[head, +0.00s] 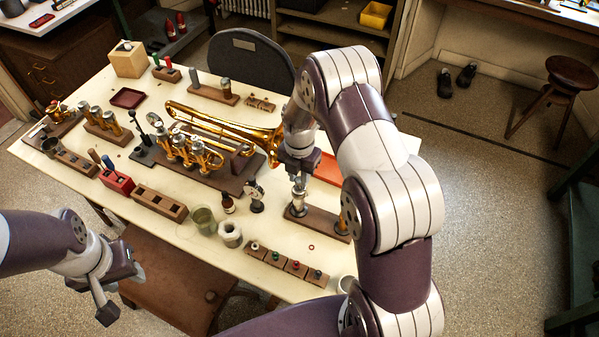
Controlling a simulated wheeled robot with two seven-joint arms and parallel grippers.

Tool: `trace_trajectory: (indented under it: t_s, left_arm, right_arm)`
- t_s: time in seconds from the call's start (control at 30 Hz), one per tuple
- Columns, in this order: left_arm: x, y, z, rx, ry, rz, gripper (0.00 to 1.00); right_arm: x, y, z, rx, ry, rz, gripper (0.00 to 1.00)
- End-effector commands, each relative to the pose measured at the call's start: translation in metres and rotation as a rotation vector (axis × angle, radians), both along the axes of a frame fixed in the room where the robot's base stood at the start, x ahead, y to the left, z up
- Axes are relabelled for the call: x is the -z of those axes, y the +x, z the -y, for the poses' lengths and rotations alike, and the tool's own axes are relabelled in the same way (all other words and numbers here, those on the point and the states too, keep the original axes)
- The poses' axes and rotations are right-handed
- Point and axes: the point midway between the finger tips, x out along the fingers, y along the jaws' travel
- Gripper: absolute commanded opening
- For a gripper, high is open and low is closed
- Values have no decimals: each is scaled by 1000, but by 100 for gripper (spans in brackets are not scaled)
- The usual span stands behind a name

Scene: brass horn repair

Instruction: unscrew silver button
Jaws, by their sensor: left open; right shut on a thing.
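My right gripper (298,180) points down over a small wooden block (320,222) at the right part of the table. It is shut on the top of an upright silver piece (297,207) standing at the block's left end. The silver button itself is hidden between the fingers or too small to tell apart. A brass piece (342,228) stands at the block's right end, partly behind my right arm. My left gripper (106,311) is open and empty, off the table's front left side.
A brass horn (225,130) lies on a wooden stand (225,182) mid-table. A low rack (289,263) with small coloured parts, a white roll (230,234), a glass cup (203,220) and a small bottle (228,204) are near the front. A red-orange mat (328,168) lies behind the block.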

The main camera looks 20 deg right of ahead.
Motion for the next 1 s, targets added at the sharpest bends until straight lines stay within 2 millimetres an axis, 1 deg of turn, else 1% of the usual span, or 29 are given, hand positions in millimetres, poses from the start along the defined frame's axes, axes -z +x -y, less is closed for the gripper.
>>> trace_trajectory:
  t_s: [0.2,0.27,0.4,0.47,0.53,0.7,0.73,0.8,1.0]
  left_arm:
    - [0,0,0,0,0,0,43]
    - [-3,0,0,0,0,0,43]
    - [-8,0,0,0,0,0,43]
    - [-9,0,0,0,0,0,43]
    - [-8,0,0,0,0,0,43]
    - [-8,0,0,0,0,0,43]
    - [-8,0,0,0,0,0,43]
    - [-8,0,0,0,0,0,43]
    - [-8,0,0,0,0,0,43]
  right_arm:
    - [-1,1,0,-7,0,3,0]
    - [-2,1,0,-70,0,3,0]
    - [-3,1,0,-336,0,2,0]
    - [-2,1,0,-412,1,2,0]
    - [-1,1,0,-449,1,2,0]
    - [-1,1,0,-449,0,2,0]
    - [-1,1,0,-448,0,2,34]
    - [-1,1,0,-448,0,2,54]
    - [0,1,0,-447,1,2,54]
